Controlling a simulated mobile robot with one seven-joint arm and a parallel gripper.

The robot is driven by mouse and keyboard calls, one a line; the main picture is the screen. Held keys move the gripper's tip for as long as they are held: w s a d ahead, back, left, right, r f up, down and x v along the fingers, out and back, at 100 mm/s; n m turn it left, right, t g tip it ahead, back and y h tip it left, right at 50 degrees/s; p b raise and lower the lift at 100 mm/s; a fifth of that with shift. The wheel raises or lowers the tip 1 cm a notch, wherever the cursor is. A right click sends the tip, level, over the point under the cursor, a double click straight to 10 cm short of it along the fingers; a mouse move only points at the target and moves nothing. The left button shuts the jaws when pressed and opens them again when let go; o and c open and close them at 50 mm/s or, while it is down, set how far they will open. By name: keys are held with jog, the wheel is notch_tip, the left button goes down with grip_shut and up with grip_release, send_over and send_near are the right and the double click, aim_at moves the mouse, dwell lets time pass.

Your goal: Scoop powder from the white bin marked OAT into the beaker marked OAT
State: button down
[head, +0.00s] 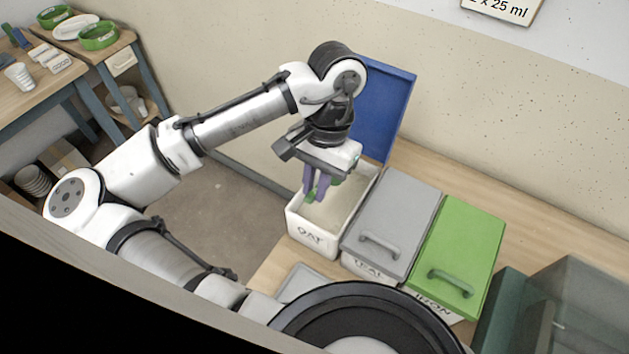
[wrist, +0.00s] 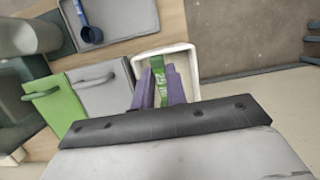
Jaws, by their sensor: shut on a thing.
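The white bin marked OAT (head: 312,238) stands open with pale powder (head: 338,210) inside. Its blue lid (head: 385,110) is raised behind it. My gripper (head: 316,190) points down over the bin with its purple fingers shut on a green scoop (head: 310,197). In the wrist view the green scoop (wrist: 157,75) shows between the fingers, over the white rim of the bin (wrist: 192,62). The scoop's bowl is mostly hidden, so I cannot tell whether it touches or holds powder. I cannot make out a beaker marked OAT in either view.
A grey-lidded bin (head: 395,220) and a green-lidded bin (head: 458,255) stand to the right, both closed. A grey tray (wrist: 140,18) holds a blue scoop (wrist: 88,30). A dark green box (head: 500,312) stands at far right. A side table (head: 90,55) carries dishes at left.

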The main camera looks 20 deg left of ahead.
jog(key=shift+w+d+f+g, duration=0.15)
jog(key=shift+w+f+g, duration=0.25)
jog(key=shift+w+f, duration=0.3)
jog(key=shift+w+d+f+g, duration=0.15)
jog(key=shift+w+f+g, duration=0.25)
jog(key=shift+w+f, duration=0.2)
jog(key=shift+w+f+b, duration=2.4)
jog(key=shift+f+b, duration=0.05)
jog(key=shift+f, duration=2.15)
jog(key=shift+t, duration=0.6)
jog(key=r+p, duration=0.1)
jog(key=r, duration=0.1)
jog(key=s+r+p, duration=0.1)
jog(key=r+p, duration=0.3)
jog(key=shift+s+d, duration=0.2)
jog(key=shift+d, duration=0.1)
jog(key=shift+s+r, duration=0.25)
jog(key=shift+r, duration=0.8)
jog(key=shift+s+a+r+t+h, duration=0.1)
jog(key=shift+s+a+r+t, duration=0.1)
jog(key=shift+s+r+t, duration=0.55)
jog(key=shift+s+a+r+t+h, duration=0.15)
jog(key=shift+s+r+t, duration=0.25)
jog(key=shift+s, duration=0.7)
jog(key=shift+s+a+r+t+h, duration=0.1)
jog(key=shift+s+a+r+t, duration=0.1)
jog(key=shift+s+r+t, duration=0.55)
jog(key=shift+s+f, duration=0.15)
jog(key=shift+f, duration=0.05)
